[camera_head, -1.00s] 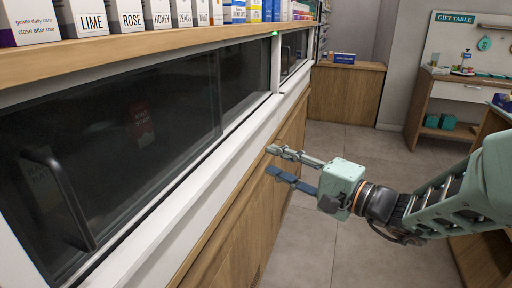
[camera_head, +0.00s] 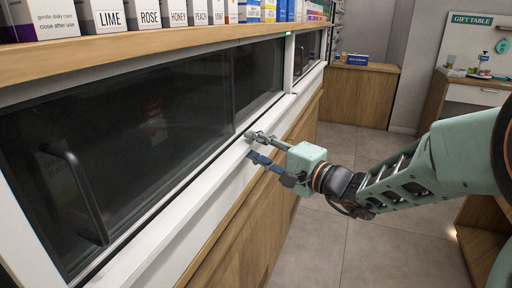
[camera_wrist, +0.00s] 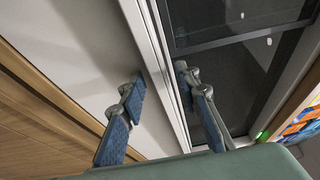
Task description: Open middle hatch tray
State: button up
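The hatch is a run of dark glass panels (camera_head: 120,130) in a white frame (camera_head: 185,212) on the left in the head view. A dark curved handle (camera_head: 82,192) stands on the near panel. A farther dark panel (camera_head: 258,72) lies beyond a thin upright divider. No separate tray can be made out. My gripper (camera_head: 254,146) is open and empty, with its fingertips over the white ledge near the farther panel, far from the handle. In the wrist view my gripper (camera_wrist: 160,80) has its fingers apart, with the white frame edge between them. Contact cannot be told.
A wooden shelf (camera_head: 190,50) with a row of labelled boxes (camera_head: 170,12) runs above the glass. Wooden cabinet fronts (camera_head: 240,240) lie below the ledge. A wooden counter (camera_head: 360,95) and a gift table (camera_head: 478,85) stand at the back. The grey floor (camera_head: 330,235) between is clear.

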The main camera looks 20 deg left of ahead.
jog(key=shift+c, duration=0.4)
grip_shut()
jog(key=shift+d, duration=0.1)
jog(key=s+d+b, duration=0.1)
jog(key=d+b, duration=0.5)
jog(key=d, duration=1.4)
jog(key=shift+s+d, duration=0.35)
jog(key=shift+o, duration=0.4)
grip_release()
